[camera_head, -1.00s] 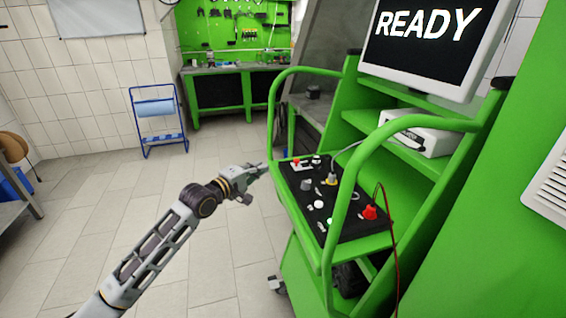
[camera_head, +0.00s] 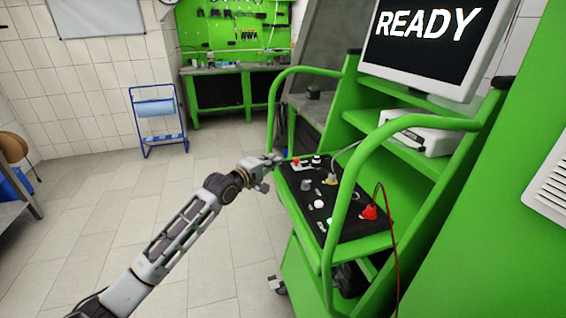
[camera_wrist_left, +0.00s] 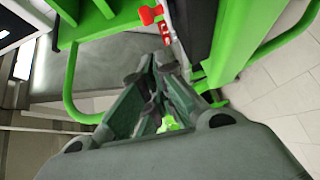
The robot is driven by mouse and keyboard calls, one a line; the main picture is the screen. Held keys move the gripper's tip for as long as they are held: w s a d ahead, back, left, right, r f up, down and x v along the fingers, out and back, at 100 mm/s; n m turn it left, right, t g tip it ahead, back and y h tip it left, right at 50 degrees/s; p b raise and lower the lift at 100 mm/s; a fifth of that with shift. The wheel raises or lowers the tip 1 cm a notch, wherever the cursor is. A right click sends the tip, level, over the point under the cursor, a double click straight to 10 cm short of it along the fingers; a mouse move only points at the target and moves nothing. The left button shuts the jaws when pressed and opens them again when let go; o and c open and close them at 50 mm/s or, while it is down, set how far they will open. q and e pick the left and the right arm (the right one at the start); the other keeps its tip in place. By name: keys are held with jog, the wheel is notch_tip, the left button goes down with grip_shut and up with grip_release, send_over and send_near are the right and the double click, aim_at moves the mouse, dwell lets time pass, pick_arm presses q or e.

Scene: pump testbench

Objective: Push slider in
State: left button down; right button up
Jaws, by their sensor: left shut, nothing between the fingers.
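The black control panel (camera_head: 322,232) sits in the green test bench. Near its far left corner is a white strip with a red knob, which looks like the slider (camera_head: 296,162). It also shows in the left wrist view (camera_wrist_left: 150,14), at the top beyond the fingers. My left gripper (camera_head: 276,160) is shut and empty, close to the left of the red knob at the panel's far left edge. In the left wrist view its fingers (camera_wrist_left: 152,72) point toward the knob; a gap seems to remain. My right gripper is not in view.
A green handrail (camera_head: 345,195) arches over the panel's right side. The screen (camera_head: 424,30) reads READY. The floor at left is free.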

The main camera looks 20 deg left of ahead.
pick_arm(q)
jog(key=d, duration=0.1)
jog(key=w+d, duration=0.1)
jog(key=d, duration=0.1)
jog(key=shift+w+f, duration=0.15)
jog(key=shift+f, duration=0.05)
jog(key=shift+w+d, duration=0.1)
jog(key=shift+d, duration=0.1)
